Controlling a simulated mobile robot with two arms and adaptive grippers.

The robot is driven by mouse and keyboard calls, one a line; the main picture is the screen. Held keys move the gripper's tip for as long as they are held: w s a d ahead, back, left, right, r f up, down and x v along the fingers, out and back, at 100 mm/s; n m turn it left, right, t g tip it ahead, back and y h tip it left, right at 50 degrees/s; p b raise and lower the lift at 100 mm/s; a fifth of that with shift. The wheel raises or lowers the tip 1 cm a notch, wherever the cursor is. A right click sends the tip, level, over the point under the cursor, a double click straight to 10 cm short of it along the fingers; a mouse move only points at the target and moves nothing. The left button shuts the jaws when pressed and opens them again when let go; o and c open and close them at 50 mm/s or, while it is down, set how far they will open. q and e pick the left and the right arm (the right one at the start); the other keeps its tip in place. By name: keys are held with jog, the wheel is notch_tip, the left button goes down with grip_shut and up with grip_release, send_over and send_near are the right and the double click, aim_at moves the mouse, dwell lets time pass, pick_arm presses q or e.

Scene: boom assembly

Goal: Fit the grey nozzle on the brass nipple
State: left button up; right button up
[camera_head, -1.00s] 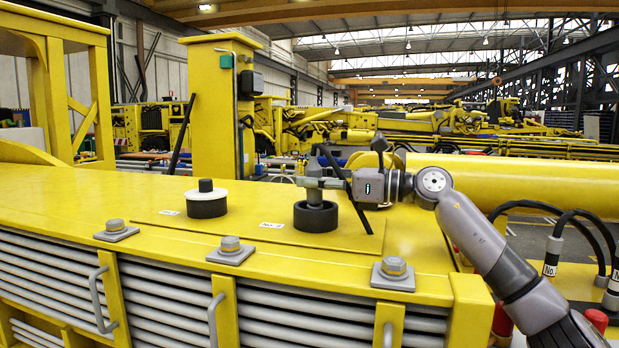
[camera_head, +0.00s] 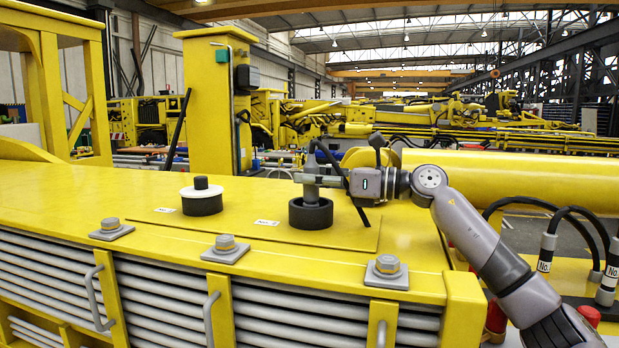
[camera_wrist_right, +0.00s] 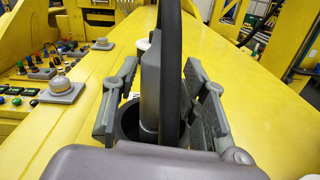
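The grey nozzle (camera_head: 311,189) stands upright in a black round holder (camera_head: 310,214) on the yellow deck. My right gripper (camera_head: 318,178) reaches in from the right at the nozzle's upper part. In the right wrist view the gripper (camera_wrist_right: 160,100) has its two fingers on either side of the nozzle's dark grey body (camera_wrist_right: 150,85), with gaps showing, so it looks open around it. The holder (camera_wrist_right: 128,122) shows below between the fingers. I cannot make out the brass nipple in any view. My left gripper is not in view.
A second black holder (camera_head: 202,205) with a white ring and dark knob stands to the left. Bolted plates (camera_head: 226,249) line the deck's front edge. A black hose (camera_wrist_right: 171,60) runs close to the nozzle. Black hoses with labels (camera_head: 546,253) stand at the right.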

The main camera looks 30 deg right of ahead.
jog(key=shift+o, duration=0.8)
jog(key=shift+f, duration=0.15)
jog(key=shift+d, duration=0.15)
jog(key=shift+s+d+f, duration=0.1)
jog(key=shift+s+d, duration=0.15)
jog(key=shift+s, duration=0.2)
jog(key=v, duration=0.6)
jog(key=shift+w+d, duration=0.15)
jog(key=shift+d, duration=0.25)
jog(key=shift+s+a+r, duration=0.2)
jog(key=shift+s+a, duration=0.1)
jog(key=shift+s, duration=0.1)
jog(key=shift+s+d, duration=0.15)
jog(key=shift+d, duration=0.1)
